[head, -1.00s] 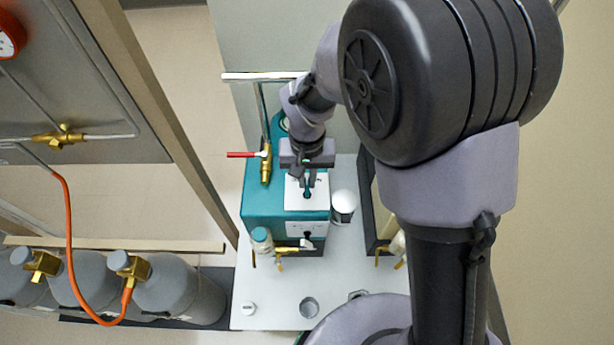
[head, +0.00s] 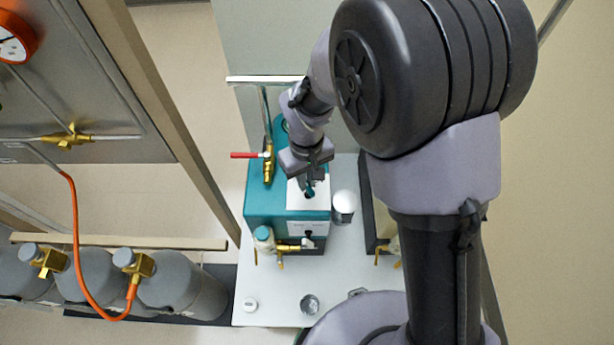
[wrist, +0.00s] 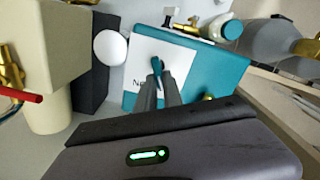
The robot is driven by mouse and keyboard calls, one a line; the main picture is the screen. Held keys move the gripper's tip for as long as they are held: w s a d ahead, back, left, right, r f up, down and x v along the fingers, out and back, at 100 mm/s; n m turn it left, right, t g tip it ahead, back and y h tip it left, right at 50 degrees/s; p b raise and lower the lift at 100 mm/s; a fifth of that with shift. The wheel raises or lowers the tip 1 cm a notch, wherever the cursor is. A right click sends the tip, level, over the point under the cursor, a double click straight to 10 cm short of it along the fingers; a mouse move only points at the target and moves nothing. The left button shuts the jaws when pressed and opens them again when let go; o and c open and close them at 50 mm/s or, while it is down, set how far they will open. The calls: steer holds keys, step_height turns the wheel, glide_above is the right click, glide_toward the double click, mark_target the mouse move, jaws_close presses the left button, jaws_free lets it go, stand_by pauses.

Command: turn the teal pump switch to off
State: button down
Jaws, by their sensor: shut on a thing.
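The teal pump (head: 262,200) stands on a pale bench top, with a white plate (head: 322,199) on its upper face. A small teal switch lever (head: 309,191) sits on that plate; it also shows in the wrist view (wrist: 157,67). My gripper (wrist: 158,82) points down at the plate and is shut on the switch lever, its fingers on both sides of it. The fingers and wrist hide part of the plate; lettering beginning with "N" shows beside them in the wrist view.
A red-handled brass valve (head: 268,158) and pipe rise at the pump's left. A white-topped canister (head: 344,204) stands close at its right. A cream unit (wrist: 60,45) stands beyond it in the wrist view. Grey gas cylinders (head: 180,290) stand at lower left.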

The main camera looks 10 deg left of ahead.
steer(key=shift+n, duration=0.3)
steer(key=c, duration=1.5)
jaws_free()
step_height(320, 180, up, 18)
steer(key=p, duration=0.5)
steer(key=shift+f, duration=0.25)
